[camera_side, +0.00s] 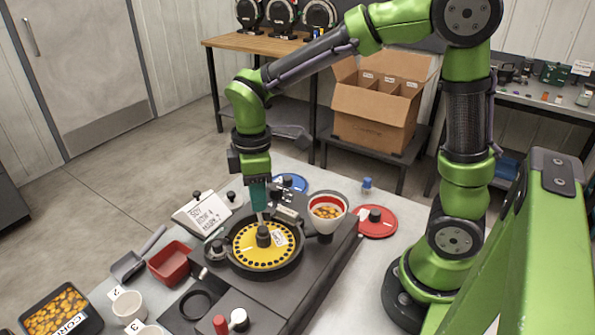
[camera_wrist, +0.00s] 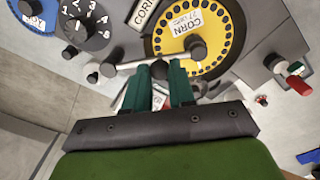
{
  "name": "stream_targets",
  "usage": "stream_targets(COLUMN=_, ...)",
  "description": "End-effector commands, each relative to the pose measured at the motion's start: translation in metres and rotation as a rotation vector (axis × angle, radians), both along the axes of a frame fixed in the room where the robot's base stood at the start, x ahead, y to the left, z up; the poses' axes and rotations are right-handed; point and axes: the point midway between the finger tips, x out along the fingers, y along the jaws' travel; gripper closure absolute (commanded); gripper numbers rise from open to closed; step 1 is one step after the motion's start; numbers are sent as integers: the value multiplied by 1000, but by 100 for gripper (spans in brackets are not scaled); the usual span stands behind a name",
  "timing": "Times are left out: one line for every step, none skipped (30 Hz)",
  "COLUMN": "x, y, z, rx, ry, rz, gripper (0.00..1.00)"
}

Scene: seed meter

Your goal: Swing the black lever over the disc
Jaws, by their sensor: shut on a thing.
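The yellow seed disc (camera_side: 250,253), with holes round its rim, lies in its dark round housing. It also shows in the wrist view (camera_wrist: 221,42), with a corn label and a dark centre knob (camera_wrist: 196,49). My gripper (camera_side: 260,216) points down at the disc's back edge. In the wrist view its two teal fingers (camera_wrist: 168,66) are close together, shut on the lever at the disc's rim. A thin bar (camera_wrist: 131,65) runs from the fingers to a dark pivot knob at the left.
A seed hopper (camera_side: 327,211) stands right of the disc, with a red disc (camera_side: 377,222) beyond it. A numbered dial (camera_wrist: 88,24) is near the lever. A red bin (camera_side: 170,263), scoop (camera_side: 136,257) and corn tray (camera_side: 59,311) sit at the left.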

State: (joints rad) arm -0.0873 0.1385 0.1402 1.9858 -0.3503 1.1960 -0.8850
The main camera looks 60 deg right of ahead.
Motion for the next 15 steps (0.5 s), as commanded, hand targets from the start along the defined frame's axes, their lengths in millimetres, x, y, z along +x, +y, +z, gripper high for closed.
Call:
stream_targets(x=0, y=0, z=1, rx=0, ry=-3, rz=5, gripper=100)
stream_targets(x=0, y=0, z=1, rx=0, ry=-3, rz=7, gripper=100)
stream_targets(x=0, y=0, z=1, rx=0, ry=-3, rz=8, gripper=100)
stream_targets(x=0, y=0, z=1, rx=0, ry=-3, rz=8, gripper=100)
stream_targets(x=0, y=0, z=1, rx=0, ry=-3, rz=8, gripper=100)
stream_targets(x=0, y=0, z=1, rx=-1, ry=-2, rz=8, gripper=100)
stream_targets(x=0, y=0, z=1, rx=-1, ry=-2, rz=8, gripper=100)
stream_targets(x=0, y=-1, z=1, rx=-1, ry=-2, rz=8, gripper=100)
stream_targets(x=0, y=-1, z=1, rx=-1, ry=-2, rz=8, gripper=100)
stream_targets(x=0, y=-1, z=1, rx=-1, ry=-2, rz=7, gripper=100)
stream_targets(x=0, y=-1, z=1, rx=-1, ry=-2, rz=7, gripper=100)
stream_targets(x=-1, y=-1, z=1, rx=-1, ry=-1, rz=7, gripper=100)
stream_targets(x=-1, y=-1, z=1, rx=-1, ry=-1, rz=6, gripper=71)
stream_targets(x=-1, y=-1, z=1, rx=-1, ry=-1, rz=6, gripper=67)
stream_targets(x=-1, y=-1, z=1, rx=-1, ry=-1, rz=6, gripper=61)
